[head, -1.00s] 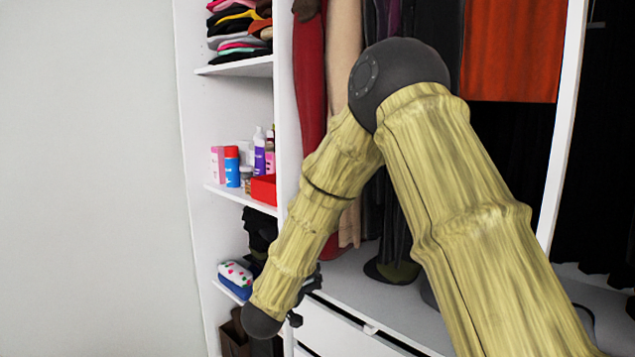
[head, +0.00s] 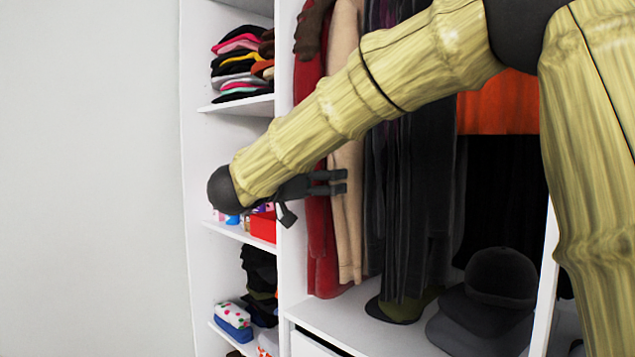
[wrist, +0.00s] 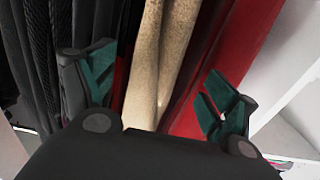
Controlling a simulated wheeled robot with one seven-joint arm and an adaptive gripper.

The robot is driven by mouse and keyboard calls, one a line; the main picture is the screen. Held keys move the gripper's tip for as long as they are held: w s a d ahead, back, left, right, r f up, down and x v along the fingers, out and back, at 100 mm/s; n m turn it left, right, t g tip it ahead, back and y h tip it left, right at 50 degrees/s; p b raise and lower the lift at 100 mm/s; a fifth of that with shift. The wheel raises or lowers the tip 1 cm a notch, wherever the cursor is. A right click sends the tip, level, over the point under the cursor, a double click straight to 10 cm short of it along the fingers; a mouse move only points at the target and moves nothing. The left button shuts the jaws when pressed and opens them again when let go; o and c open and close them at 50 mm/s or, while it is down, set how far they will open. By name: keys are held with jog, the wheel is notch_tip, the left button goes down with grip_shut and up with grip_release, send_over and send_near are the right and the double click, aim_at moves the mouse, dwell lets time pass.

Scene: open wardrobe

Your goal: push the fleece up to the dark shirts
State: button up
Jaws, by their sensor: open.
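The fleece, which I take to be the long beige garment (head: 346,225), hangs between red garments on its left and the dark shirts (head: 408,205) on its right. My gripper (head: 343,182) points right, with its fingertips in front of the fleece in the head view. In the wrist view my gripper (wrist: 158,92) is open and empty. There the fleece (wrist: 146,70) shows between the two fingers, with dark cloth (wrist: 35,60) behind the left finger. I cannot tell whether a finger touches the fleece.
A red garment (head: 318,235) hangs by the white upright divider (head: 287,275). Left of the divider are shelves with folded clothes (head: 240,65) and a red box (head: 263,226). Dark caps (head: 490,290) sit on the wardrobe floor at right. An orange garment (head: 500,105) hangs further right.

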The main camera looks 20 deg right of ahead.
aim_at(353, 178)
jog(key=p+x, duration=0.2)
jog(key=x, duration=0.7)
jog(key=shift+d, duration=0.25)
jog(key=shift+w, duration=0.1)
jog(key=c, duration=1.6)
jog(key=shift+o, duration=0.2)
jog(key=shift+s+d, duration=0.3)
jog(key=shift+s, duration=0.45)
jog(key=o, duration=1.3)
jog(key=shift+o, duration=1.3)
jog(key=shift+w+f, duration=0.2)
jog(key=shift+w, duration=0.05)
jog(key=shift+s, duration=0.1)
